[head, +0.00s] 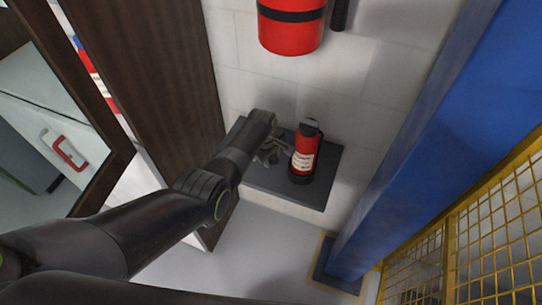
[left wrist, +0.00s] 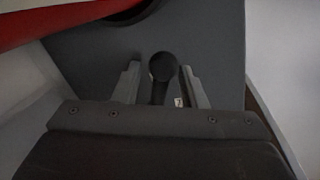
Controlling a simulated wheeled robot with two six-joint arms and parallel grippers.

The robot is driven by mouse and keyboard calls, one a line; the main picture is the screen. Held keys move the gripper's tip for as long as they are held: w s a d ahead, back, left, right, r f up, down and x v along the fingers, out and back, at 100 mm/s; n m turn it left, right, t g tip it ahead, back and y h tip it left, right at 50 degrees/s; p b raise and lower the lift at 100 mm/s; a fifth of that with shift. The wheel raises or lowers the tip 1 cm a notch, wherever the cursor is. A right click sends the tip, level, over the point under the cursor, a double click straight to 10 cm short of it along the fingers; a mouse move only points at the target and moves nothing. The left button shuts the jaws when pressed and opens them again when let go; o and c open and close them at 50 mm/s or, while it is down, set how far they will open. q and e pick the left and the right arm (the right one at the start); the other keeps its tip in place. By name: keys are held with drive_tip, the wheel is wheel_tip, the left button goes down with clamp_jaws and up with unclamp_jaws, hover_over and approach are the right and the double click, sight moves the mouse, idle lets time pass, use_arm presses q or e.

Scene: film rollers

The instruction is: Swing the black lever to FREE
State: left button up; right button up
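A black lever with a round knob (left wrist: 163,66) stands between the two fingers of my left gripper (left wrist: 160,76) in the left wrist view. The fingers are apart, one on each side; a gap shows on the left, and the knob is close to the right finger. A small pale label (left wrist: 178,102) shows beside the lever's stem; I cannot read it. In the head view my left gripper (head: 272,153) is low over the dark shelf (head: 318,191), just left of a red cylinder (head: 303,156) with a black top and base. The lever cannot be made out clearly there. My right gripper is not in view.
A larger red cylinder (head: 291,28) with a black band is on the white block wall above. A dark wooden panel (head: 155,75) stands close left of my arm. A blue column (head: 435,130) and yellow mesh (head: 490,235) are on the right. The grey floor (head: 265,245) in front is clear.

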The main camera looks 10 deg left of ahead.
use_arm(q)
drive_tip(key=shift+w+a+r, duration=0.1)
drive_tip(key=shift+r, duration=0.05)
drive_tip(key=shift+a+r+p, duration=0.1)
drive_tip(key=shift+r+p, duration=0.3)
drive_tip(key=shift+r, duration=0.3)
wheel_tip(320, 180, up, 16)
drive_tip(key=s+a, duration=0.1)
drive_tip(key=s, duration=0.1)
drive_tip(key=shift+s+a+f+p, duration=0.25)
drive_tip(key=shift+s+a+p, duration=0.05)
drive_tip(key=shift+a, duration=0.05)
